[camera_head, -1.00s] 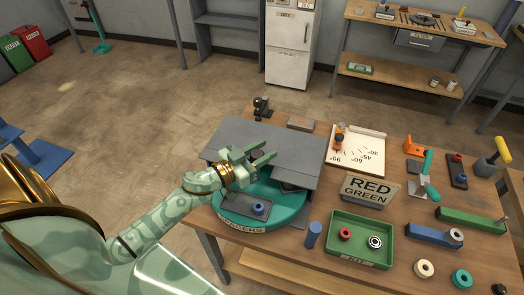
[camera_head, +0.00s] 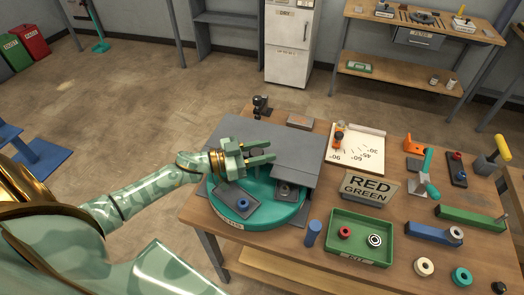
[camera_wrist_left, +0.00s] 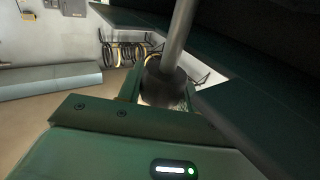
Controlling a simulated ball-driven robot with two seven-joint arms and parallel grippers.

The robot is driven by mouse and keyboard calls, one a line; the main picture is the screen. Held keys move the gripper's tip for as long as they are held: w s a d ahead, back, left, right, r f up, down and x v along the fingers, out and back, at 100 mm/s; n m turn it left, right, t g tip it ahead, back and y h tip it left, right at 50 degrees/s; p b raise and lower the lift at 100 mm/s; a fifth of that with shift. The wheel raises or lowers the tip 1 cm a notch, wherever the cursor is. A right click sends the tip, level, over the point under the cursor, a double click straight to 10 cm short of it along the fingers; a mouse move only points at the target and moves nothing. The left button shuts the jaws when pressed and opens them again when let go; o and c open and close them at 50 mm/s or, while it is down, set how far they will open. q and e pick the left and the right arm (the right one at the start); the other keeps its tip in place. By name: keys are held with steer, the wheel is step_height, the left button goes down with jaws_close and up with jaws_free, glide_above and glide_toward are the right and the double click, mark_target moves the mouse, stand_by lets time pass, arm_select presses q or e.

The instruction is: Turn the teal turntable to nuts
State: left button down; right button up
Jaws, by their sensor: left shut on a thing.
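The teal turntable (camera_head: 262,216) stands at the table's left front, its back part under a grey cover (camera_head: 235,130). A grey plate with a blue ring (camera_head: 242,203) sits on its front left. Another grey plate with a dark round piece (camera_head: 285,189) shows at its right. A white label (camera_head: 229,222) on its front left rim is too small to read surely. My left gripper (camera_head: 262,157) is over the turntable's back, by the cover. In the left wrist view it is shut on a grey upright post (camera_wrist_left: 180,38) with a dark collar. My right gripper is not in view.
A RED GREEN sign (camera_head: 369,187) and a green tray (camera_head: 360,238) with rings stand right of the turntable. A blue cylinder (camera_head: 312,233) stands close to its right front. A white angle board (camera_head: 354,152) lies behind the sign.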

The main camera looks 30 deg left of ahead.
arm_select(q)
steer(key=shift+s+d+m+g+h+b, duration=0.1)
steer(key=shift+m+g+h+b, duration=1.05)
steer(key=shift+m+g+h, duration=0.45)
steer(key=shift+g, duration=0.3)
steer(key=c, duration=0.9)
jaws_free()
steer(key=shift+d, duration=0.1)
steer(key=shift+c, duration=0.2)
steer(key=v, duration=1.6)
steer(key=shift+a, duration=0.25)
